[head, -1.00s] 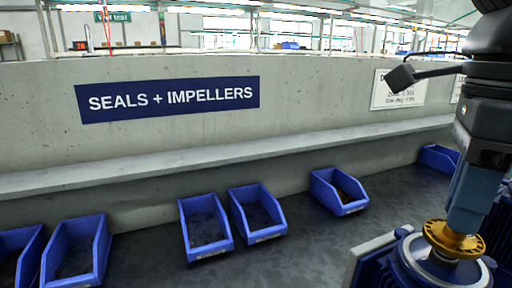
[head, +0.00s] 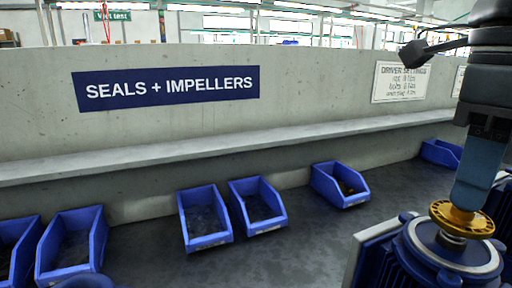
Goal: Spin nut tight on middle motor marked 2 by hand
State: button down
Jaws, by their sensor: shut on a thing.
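A blue motor (head: 420,268) with a pale ring on top stands at the lower right, partly cut off by the frame. A gold, notched round nut (head: 440,213) sits just above its centre, with a short piece of grey shaft showing beneath. My gripper (head: 470,196) comes down from the upper right and is shut on the nut. The fingers overlap in this view, so their far side is hidden. I see no number on this motor.
Several blue bins (head: 205,232) stand on the dark bench along the concrete wall (head: 330,85). A ledge (head: 230,150) runs above them. A rounded blue thing (head: 85,282) shows at the bottom left edge. The bench between bins and motor is clear.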

jog(key=shift+f+m+b, duration=0.15)
jog(key=shift+m+b, duration=1.35)
jog(key=shift+m, duration=0.8)
jog(key=shift+m+b, duration=0.35)
jog(key=shift+m, duration=0.35)
jog(key=shift+m+b, duration=0.6)
jog(key=shift+m, duration=0.1)
jog(key=m+b, duration=0.1)
jog(key=m, duration=0.2)
jog(key=shift+b, duration=0.4)
jog(key=m+b, duration=0.1)
jog(key=m, duration=0.1)
jog(key=shift+s+d+m, duration=0.1)
jog(key=shift+s+m, duration=0.05)
jog(key=shift+m, duration=0.15)
